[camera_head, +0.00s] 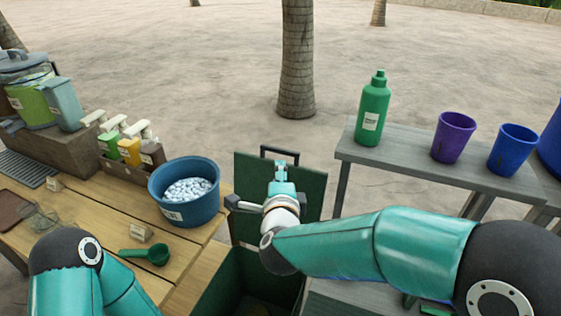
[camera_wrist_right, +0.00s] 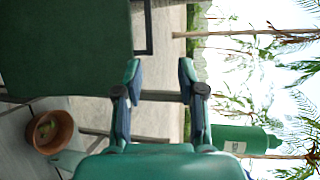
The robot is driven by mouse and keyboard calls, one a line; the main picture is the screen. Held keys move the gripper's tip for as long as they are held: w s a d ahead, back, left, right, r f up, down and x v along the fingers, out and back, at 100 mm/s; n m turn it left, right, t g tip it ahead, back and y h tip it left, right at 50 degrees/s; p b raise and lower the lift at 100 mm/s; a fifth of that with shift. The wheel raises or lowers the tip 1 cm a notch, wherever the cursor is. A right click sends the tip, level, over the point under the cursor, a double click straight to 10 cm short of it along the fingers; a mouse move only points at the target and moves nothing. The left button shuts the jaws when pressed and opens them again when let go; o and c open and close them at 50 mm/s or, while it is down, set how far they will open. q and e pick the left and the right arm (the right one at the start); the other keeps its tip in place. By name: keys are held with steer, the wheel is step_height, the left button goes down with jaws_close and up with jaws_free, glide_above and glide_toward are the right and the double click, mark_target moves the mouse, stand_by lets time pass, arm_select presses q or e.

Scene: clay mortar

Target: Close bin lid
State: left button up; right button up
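A green bin (camera_head: 222,285) stands low at the bottom centre of the head view, partly cut off by the lower edge. Its dark green lid (camera_head: 312,189) stands open and upright behind the opening, with a black handle (camera_head: 284,151) on its top edge. My right gripper (camera_head: 281,168) is in front of the lid, below the handle in the picture. In the right wrist view the gripper (camera_wrist_right: 160,70) is open with nothing between its fingers. The lid (camera_wrist_right: 62,45) fills the left there, and the handle (camera_wrist_right: 149,28) lies beyond the fingertips. My left gripper is out of view.
A wooden table at the left holds a blue tub (camera_head: 178,210) of white pieces and a green scoop (camera_head: 150,254). A grey bench (camera_head: 400,162) at the right holds a green bottle (camera_head: 373,108), a purple cup (camera_head: 453,138) and a blue cup (camera_head: 512,150).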

step_height(320, 180, down, 3)
steer(key=b, duration=0.2)
steer(key=p, duration=0.6)
glide_toward(280, 152)
steer(key=w, duration=0.3)
steer(key=w+f, duration=0.1)
steer(key=w, duration=0.4)
steer(key=shift+w+f, duration=0.35)
steer(key=shift+f, duration=0.05)
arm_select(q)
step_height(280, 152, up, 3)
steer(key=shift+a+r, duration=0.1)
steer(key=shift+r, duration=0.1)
arm_select(e)
steer(key=shift+a, duration=0.1)
jaws_close()
